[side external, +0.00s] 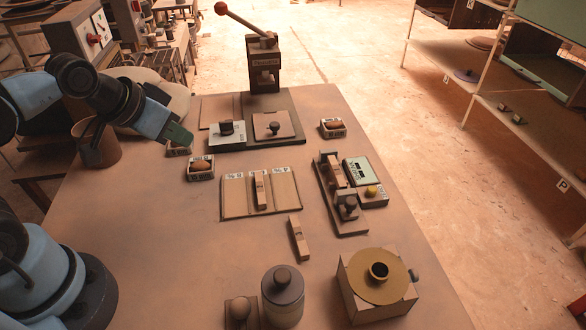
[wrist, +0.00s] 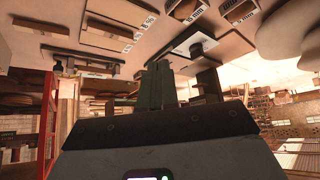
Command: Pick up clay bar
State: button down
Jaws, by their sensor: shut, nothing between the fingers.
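A light tan clay bar (side external: 299,237) lies on the bare table, right of the middle and in front of the sectioned tray. A similar bar (side external: 261,191) lies in the middle section of that tray (side external: 232,210). My gripper (side external: 180,140) is up at the table's left side, well apart from both bars. It is shut and empty. Its dark green fingers also show in the wrist view (wrist: 158,84).
A lever press (side external: 263,65) stands at the back on a dark base. A narrow fixture (side external: 350,226) and a green-topped meter (side external: 356,170) stand right of the tray. A lidded jar (side external: 283,300) and a round-topped box (side external: 379,289) stand in front. The table's left middle is clear.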

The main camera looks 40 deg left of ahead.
jog(key=c, duration=1)
grip_release()
jog(key=shift+w, duration=0.1)
